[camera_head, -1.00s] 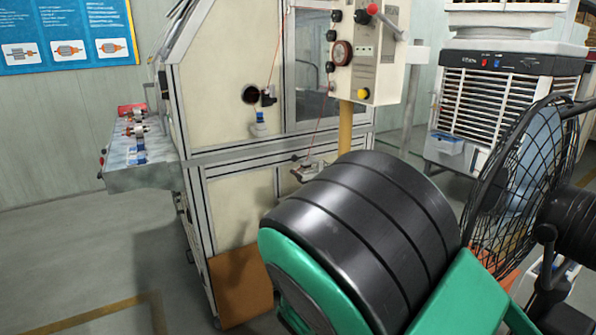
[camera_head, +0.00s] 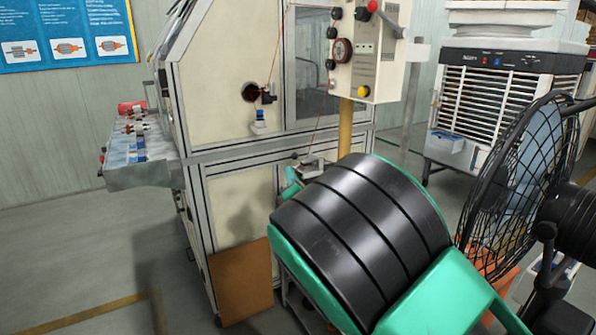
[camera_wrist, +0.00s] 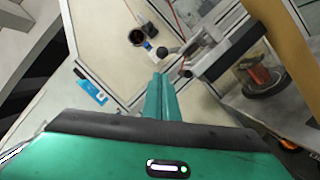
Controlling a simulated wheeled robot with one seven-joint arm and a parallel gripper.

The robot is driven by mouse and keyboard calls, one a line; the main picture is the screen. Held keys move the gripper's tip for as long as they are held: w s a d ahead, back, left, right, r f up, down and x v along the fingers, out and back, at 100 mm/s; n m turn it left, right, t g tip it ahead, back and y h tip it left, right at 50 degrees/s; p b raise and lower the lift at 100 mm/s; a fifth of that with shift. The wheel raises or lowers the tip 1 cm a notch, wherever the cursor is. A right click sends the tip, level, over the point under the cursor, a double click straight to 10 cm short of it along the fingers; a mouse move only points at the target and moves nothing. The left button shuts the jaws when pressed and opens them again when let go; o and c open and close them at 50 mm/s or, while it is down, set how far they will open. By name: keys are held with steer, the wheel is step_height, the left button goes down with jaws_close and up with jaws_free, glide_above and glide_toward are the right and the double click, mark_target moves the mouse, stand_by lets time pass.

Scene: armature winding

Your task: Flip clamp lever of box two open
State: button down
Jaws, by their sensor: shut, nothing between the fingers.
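My gripper (camera_wrist: 160,82) shows in the wrist view as two teal fingers pressed together, shut and empty. Just beyond and right of the tips is a grey metal clamp (camera_wrist: 208,56) with a dark round-ended lever (camera_wrist: 163,52). The tips look close to the lever; I cannot tell whether they touch it. Right of the clamp is a clear round container (camera_wrist: 262,76) with a copper-coloured coil inside. In the head view, the clamp (camera_head: 314,166) is small beside the machine, and a teal fingertip part (camera_head: 291,178) shows left of it. My arm hides the container there.
A large machine cabinet (camera_head: 225,110) stands behind the clamp, with a control panel (camera_head: 372,55) on a yellow post (camera_head: 346,128). A side bench (camera_head: 140,172) holds small parts at left. A black fan (camera_head: 520,190) and an air cooler (camera_head: 505,95) stand at right. The left floor is clear.

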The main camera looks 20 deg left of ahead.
steer(key=shift+w+d+r, duration=0.1)
steer(key=shift+w+r, duration=0.65)
steer(key=shift+w, duration=0.3)
